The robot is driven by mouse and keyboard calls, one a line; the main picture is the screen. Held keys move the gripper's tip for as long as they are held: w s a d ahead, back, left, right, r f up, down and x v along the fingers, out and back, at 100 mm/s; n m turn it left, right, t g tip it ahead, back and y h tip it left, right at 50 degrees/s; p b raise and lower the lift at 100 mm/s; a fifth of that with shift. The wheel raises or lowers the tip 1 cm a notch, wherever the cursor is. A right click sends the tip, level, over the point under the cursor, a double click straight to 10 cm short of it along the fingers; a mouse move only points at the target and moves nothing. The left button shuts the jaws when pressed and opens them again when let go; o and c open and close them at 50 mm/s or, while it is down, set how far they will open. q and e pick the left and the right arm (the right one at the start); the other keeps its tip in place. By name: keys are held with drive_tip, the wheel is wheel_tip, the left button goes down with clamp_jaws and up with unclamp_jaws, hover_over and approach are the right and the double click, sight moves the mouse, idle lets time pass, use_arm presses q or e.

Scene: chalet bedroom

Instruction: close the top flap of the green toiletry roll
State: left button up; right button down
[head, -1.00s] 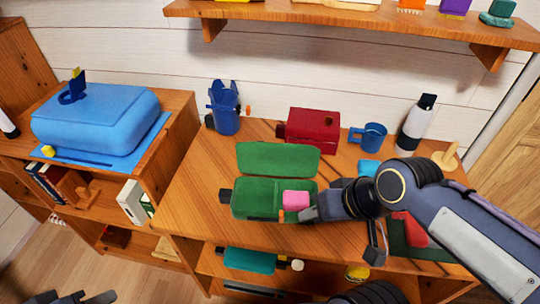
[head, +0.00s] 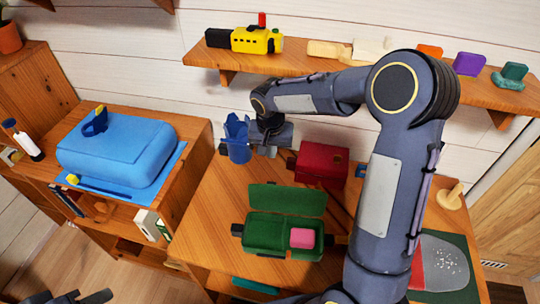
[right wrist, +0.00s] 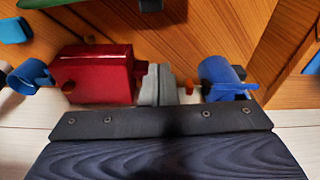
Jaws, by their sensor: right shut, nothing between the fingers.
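The green toiletry roll (head: 262,238) lies open on the wooden desk, a pink block (head: 303,238) in its right part. Its top flap (head: 287,200) is folded back, lying out behind the roll towards the wall. My right gripper (head: 271,151) is behind the flap, apart from it, between the blue cup and the red box. In the right wrist view its grey fingers (right wrist: 159,84) are shut and empty. Only a grey part that may be my left gripper (head: 82,298) shows at the bottom left edge; its jaws cannot be made out.
A red box (head: 320,165) stands right of my right gripper and a blue cup (head: 236,138) left of it. The wall and a loaded shelf (head: 300,66) are close behind. My right arm hides part of the desk. Bare desk (head: 212,210) lies left of the roll.

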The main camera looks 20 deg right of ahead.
wheel_tip(320, 180, down, 7)
drive_tip(key=s+a+b, duration=0.1)
drive_tip(key=s+b, duration=0.1)
drive_tip(key=b, duration=0.1)
drive_tip(key=shift+a+f, duration=0.15)
drive_tip(key=shift+f, duration=0.05)
drive_tip(key=shift+s, duration=0.1)
